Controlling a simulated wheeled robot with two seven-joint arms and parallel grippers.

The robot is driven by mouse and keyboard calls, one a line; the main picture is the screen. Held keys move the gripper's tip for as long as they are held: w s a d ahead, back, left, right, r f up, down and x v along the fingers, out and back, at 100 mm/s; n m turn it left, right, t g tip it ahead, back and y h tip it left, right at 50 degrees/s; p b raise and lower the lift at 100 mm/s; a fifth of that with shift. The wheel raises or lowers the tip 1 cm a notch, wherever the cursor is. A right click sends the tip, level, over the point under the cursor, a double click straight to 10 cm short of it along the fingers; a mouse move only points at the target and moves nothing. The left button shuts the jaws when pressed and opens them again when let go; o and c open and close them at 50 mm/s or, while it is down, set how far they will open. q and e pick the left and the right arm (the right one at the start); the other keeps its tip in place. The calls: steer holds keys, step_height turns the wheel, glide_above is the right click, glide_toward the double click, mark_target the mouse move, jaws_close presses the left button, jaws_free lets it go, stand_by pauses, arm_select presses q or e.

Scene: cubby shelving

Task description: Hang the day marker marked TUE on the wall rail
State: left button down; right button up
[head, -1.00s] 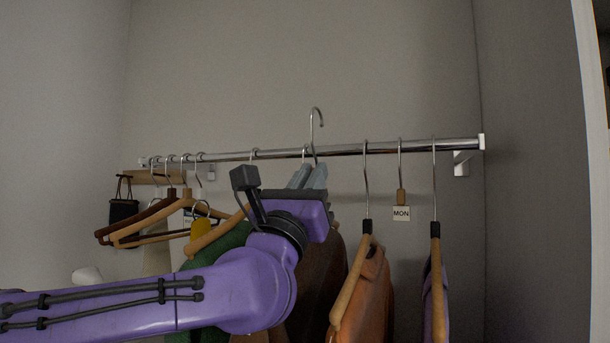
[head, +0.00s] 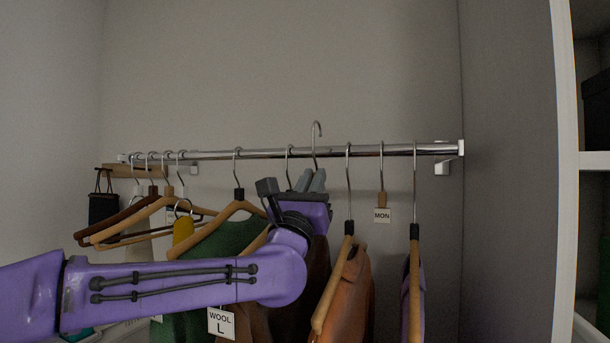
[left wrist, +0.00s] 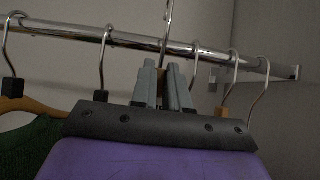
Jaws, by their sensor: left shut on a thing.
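My left gripper (head: 311,180) is shut on a small piece with a metal hook (head: 316,130), just below the wall rail (head: 400,149). The hook's curved top stands above the rail and its stem crosses the rail in the picture; I cannot tell whether it touches. The held piece's label is hidden by the gripper, so TUE cannot be read. In the left wrist view the fingers (left wrist: 163,85) pinch the piece below the rail (left wrist: 80,33), and the hook's top is cut off. A marker reading MON (head: 382,215) hangs to the right. My right gripper is not in view.
Hangers with garments hang close on both sides: a green one (head: 232,238) to the left, an orange-brown one (head: 350,285) to the right. A wooden hanger (head: 414,255) is further right. A shelf unit stands far right.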

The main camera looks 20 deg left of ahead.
arm_select(q)
steer(key=w+f, duration=0.2)
steer(key=w, duration=0.3)
steer(key=shift+w+d+f, duration=0.1)
steer(key=shift+w+f, duration=0.05)
steer(key=shift+f, duration=0.25)
stand_by(0.3)
steer(key=c, duration=1.1)
jaws_free()
steer(key=shift+o, duration=0.2)
steer(key=b+v, duration=0.5)
steer(key=v, duration=0.5)
steer(key=shift+s, duration=0.25)
